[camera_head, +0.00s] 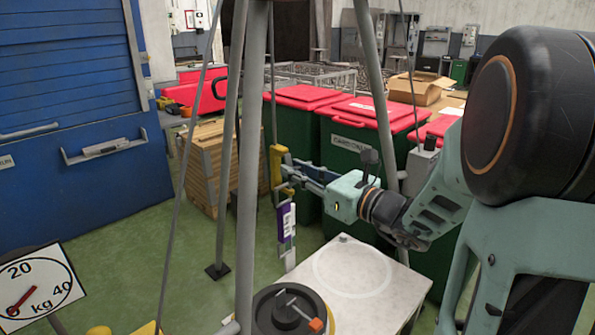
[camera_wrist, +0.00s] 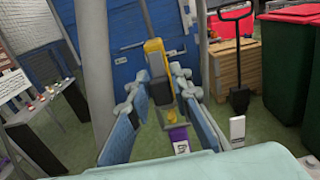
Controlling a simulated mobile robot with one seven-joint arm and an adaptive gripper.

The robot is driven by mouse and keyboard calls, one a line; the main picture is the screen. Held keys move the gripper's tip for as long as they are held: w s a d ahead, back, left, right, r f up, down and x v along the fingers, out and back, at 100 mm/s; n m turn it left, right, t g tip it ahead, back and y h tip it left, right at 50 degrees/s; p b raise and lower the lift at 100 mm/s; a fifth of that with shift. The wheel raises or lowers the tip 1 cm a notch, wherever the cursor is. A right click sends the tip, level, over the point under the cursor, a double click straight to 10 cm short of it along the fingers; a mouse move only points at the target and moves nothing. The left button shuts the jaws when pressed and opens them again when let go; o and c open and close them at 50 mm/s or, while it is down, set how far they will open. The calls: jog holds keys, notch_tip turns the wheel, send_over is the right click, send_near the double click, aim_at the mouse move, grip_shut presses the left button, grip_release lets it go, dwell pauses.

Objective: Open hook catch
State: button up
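A yellow hook-like piece (camera_head: 277,163) hangs upright among the grey poles, with a purple-labelled grey part (camera_head: 286,222) below it. In the wrist view the yellow piece (camera_wrist: 154,50) stands between my fingers, with a dark block (camera_wrist: 161,91) on its near side and the purple part (camera_wrist: 180,139) lower down. I cannot tell which part is the catch. My gripper (camera_head: 293,174) is level with the lower end of the yellow piece. In the wrist view its two blue-padded fingers (camera_wrist: 160,105) are apart on either side, with gaps visible; any touch cannot be told.
Grey poles (camera_head: 251,150) stand close around my gripper. A white-topped table (camera_head: 345,288) and a black round base (camera_head: 268,318) with an orange-tipped handle are below. Red-lidded green bins (camera_head: 352,140) and a wooden crate (camera_head: 205,165) stand behind.

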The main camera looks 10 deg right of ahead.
grip_shut()
